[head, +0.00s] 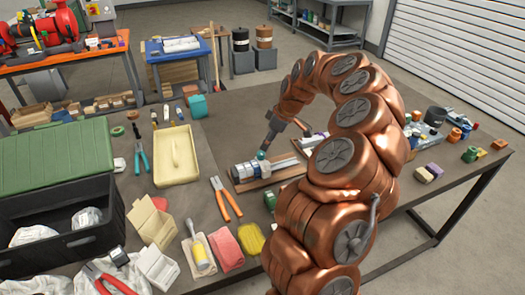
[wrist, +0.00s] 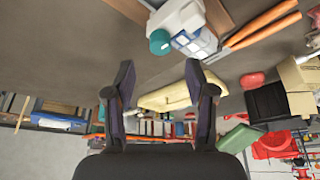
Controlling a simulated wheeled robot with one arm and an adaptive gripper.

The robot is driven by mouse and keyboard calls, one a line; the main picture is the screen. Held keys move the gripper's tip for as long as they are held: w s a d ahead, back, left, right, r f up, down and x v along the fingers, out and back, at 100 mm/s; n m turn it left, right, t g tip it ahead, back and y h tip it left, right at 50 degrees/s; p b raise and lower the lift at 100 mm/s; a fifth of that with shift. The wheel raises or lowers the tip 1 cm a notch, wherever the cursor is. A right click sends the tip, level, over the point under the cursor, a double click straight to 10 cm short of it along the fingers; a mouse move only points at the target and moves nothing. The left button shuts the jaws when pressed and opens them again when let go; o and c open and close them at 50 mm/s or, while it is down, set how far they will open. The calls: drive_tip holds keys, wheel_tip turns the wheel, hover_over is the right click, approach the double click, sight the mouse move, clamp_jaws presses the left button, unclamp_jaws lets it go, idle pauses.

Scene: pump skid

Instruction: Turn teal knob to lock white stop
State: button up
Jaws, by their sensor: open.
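The teal knob (head: 261,155) is a small cap on a silver and white fixture (head: 245,170), which sits on a brown board on the grey table. In the wrist view the teal knob (wrist: 160,42) is at the top centre, beside a white part (wrist: 180,16) of the fixture. I cannot tell for sure which white part is the stop. My gripper (wrist: 160,86) is open, with its two dark fingers apart and nothing between them. In the head view my gripper is small and close above the knob. The knob lies beyond the fingertips, not between them.
Orange-handled pliers (head: 225,198) lie left of the fixture. A cream tray (head: 176,156) and an open black toolbox with a green lid (head: 55,158) are further left. My copper arm hides part of the table. Small coloured blocks (head: 470,153) lie at the right.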

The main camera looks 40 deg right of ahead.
sight(261, 153)
drive_tip(key=shift+p+x, duration=0.9)
drive_tip(key=shift+x, duration=2.3)
clamp_jaws()
